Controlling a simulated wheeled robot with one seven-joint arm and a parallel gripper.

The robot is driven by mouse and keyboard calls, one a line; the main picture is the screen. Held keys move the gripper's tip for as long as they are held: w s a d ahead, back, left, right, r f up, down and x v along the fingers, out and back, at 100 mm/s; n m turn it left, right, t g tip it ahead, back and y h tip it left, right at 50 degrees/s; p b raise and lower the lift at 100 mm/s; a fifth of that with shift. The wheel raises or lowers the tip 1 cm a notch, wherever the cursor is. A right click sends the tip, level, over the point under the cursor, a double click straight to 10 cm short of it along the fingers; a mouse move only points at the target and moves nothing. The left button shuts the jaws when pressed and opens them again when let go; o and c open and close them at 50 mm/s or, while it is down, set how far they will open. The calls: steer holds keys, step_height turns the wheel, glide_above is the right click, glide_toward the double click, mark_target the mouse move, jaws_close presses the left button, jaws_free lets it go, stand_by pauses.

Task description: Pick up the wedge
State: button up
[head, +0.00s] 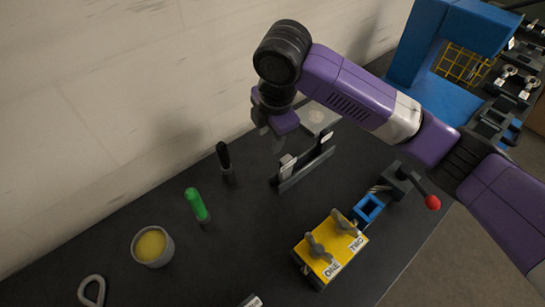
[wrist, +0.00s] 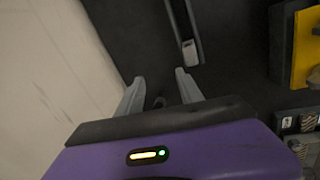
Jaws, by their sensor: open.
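No thing can be told for certain as the wedge. A light grey block (head: 287,166) sits at the near end of a dark slotted rack (head: 308,163) on the table; it may be the wedge, and a similar block (wrist: 189,50) shows in the wrist view. My gripper (wrist: 159,76) is open, with its two grey fingers apart and nothing held. In the wrist view the block lies ahead and slightly right of the fingertips. In the head view my arm hangs above the table near the wall, behind the rack.
A black-handled tool (head: 223,155) and a green-handled tool (head: 197,205) stand left of the rack. A cup (head: 153,250) with yellow contents is at the left.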

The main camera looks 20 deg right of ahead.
mark_target(287, 165)
steer(key=s+d+g, duration=0.1)
steer(key=s+d+f+n+g+h, duration=0.1)
steer(key=s, duration=0.1)
steer(key=shift+s+d, duration=0.15)
steer(key=shift+d, duration=0.2)
steer(key=shift+s+f+n, duration=0.1)
steer(key=shift+f+n, duration=0.1)
steer(key=shift+n, duration=0.1)
steer(key=shift+s+d+f, duration=0.1)
steer(key=shift+d+f, duration=0.05)
steer(key=shift+f, duration=3.55)
jaws_close()
